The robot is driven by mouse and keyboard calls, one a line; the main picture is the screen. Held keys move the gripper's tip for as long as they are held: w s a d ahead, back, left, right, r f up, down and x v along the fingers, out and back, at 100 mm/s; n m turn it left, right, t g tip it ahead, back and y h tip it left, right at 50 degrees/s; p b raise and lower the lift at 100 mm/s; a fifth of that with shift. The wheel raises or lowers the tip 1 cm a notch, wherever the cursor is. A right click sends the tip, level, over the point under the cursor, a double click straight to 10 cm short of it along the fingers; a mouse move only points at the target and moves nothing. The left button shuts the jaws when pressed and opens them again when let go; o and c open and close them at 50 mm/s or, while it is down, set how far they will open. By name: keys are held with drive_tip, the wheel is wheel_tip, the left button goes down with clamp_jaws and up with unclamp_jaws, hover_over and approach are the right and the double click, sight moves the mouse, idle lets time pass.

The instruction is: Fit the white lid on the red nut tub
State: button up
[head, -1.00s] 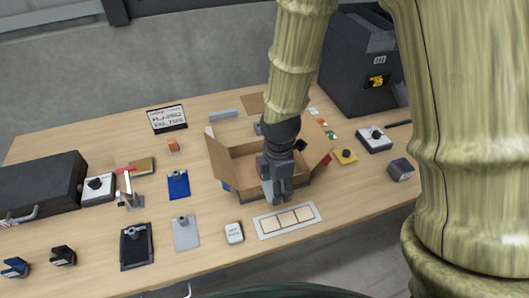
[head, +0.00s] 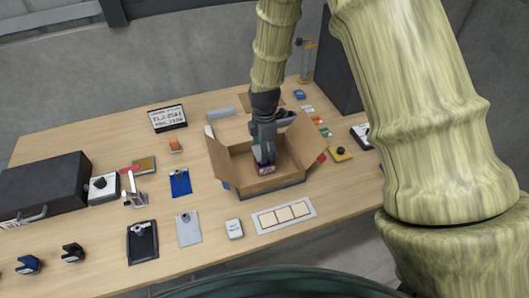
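My gripper (head: 264,160) points down inside the open cardboard box (head: 286,190), near the middle of the table. A small red thing (head: 265,170) shows right at the fingertips, inside the box. It may be the red nut tub, but it is too small and too covered by the gripper to be sure. A pale patch shows by the fingers. I cannot tell whether it is the white lid or part of the gripper, nor whether the fingers are shut on anything. No white lid can be made out for certain elsewhere.
The box flaps stand open around my gripper. A white block (head: 234,229) and a pale framed strip (head: 284,215) lie in front of the box. Clipboards (head: 188,229) and a black case (head: 42,185) are to the left.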

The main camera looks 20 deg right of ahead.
drive_tip(key=shift+f+p, duration=0.8)
drive_tip(key=shift+f, duration=0.85)
drive_tip(key=shift+f, duration=0.2)
drive_tip(key=o, duration=0.9)
drive_tip(key=shift+r, duration=0.1)
drive_tip(key=shift+r, duration=0.2)
drive_tip(key=shift+r+b, duration=2.15)
drive_tip(key=shift+r, duration=3.75)
